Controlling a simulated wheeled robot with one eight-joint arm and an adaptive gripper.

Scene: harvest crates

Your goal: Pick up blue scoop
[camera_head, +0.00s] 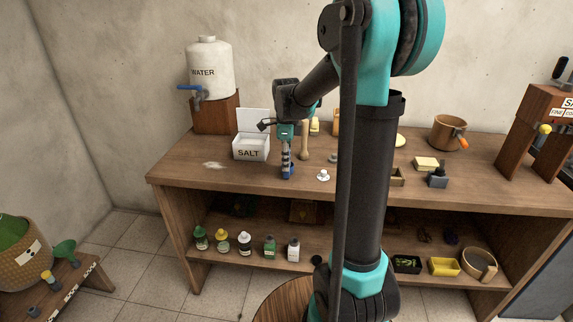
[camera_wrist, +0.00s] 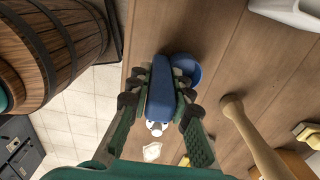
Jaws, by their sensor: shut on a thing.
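The blue scoop (camera_wrist: 160,92) lies between the two fingers of my gripper in the wrist view, with its round blue bowl (camera_wrist: 187,70) just beyond the fingers. My gripper (camera_wrist: 163,88) is shut on the scoop. In the head view my gripper (camera_head: 287,160) points down over the tabletop, right of the salt box, with a small blue part of the scoop (camera_head: 288,174) showing at its tips. I cannot tell whether the scoop touches the table.
The white salt box (camera_head: 250,150) with a raised lid stands just left of my gripper. A wooden pestle (camera_head: 304,142) stands close on its right, and a small white item (camera_head: 323,175) lies nearby. The table front (camera_head: 215,190) is mostly clear.

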